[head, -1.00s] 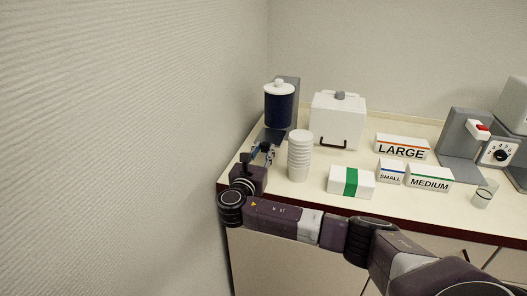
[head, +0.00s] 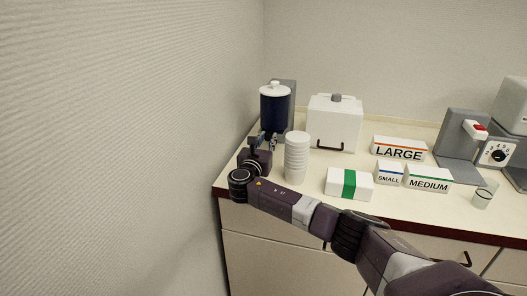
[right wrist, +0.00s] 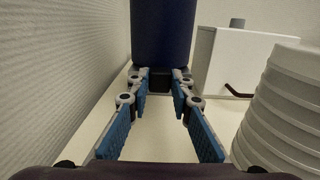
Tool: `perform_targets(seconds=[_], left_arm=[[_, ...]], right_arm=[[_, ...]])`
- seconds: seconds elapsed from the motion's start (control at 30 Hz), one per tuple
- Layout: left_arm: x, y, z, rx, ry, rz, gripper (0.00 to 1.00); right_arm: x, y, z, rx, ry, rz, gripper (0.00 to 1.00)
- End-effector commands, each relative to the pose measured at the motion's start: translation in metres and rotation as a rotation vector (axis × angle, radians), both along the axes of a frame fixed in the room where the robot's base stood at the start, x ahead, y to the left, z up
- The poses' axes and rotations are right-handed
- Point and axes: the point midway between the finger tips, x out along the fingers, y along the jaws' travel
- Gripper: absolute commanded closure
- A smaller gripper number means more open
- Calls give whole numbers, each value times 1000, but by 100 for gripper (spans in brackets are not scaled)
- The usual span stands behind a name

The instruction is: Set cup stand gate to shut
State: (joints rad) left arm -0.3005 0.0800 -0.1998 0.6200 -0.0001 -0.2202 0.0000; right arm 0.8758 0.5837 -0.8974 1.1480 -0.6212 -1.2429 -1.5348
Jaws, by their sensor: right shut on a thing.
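A dark blue canister (head: 275,108) with a white lid stands against a grey back plate (head: 291,92) at the left rear of the counter. In the right wrist view the canister (right wrist: 163,32) fills the top centre. A small black block (right wrist: 160,80) sits under it and looks like the gate. My right gripper (right wrist: 160,78) has its fingertips on both sides of this block and is shut on it. In the head view the right gripper (head: 268,141) is just in front of the canister, partly hiding its lower part. My left gripper is out of view.
A stack of white cups (head: 296,158) stands close to the right of my right gripper, and the wall is close to its left. A white box (head: 335,122) with a black handle stands behind. A green-banded box (head: 349,184) and label blocks (head: 400,148) lie to the right.

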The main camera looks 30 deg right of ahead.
Motion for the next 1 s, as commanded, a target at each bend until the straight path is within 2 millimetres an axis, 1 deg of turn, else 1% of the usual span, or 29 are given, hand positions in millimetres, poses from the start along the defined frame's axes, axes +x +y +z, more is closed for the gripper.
perform_targets(seconds=[0.1,0.37,0.4,0.53,0.87,1.0], left_arm=[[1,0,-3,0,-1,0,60],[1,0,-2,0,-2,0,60],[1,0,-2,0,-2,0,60],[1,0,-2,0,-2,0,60],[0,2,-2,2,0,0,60],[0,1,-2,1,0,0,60]], right_arm=[[4,-5,0,1,0,1,100],[5,-5,2,1,-2,1,100],[5,-6,2,1,-2,2,77],[4,-5,1,1,-1,1,63],[3,-4,0,2,1,0,62],[-3,5,-1,1,2,3,62]])
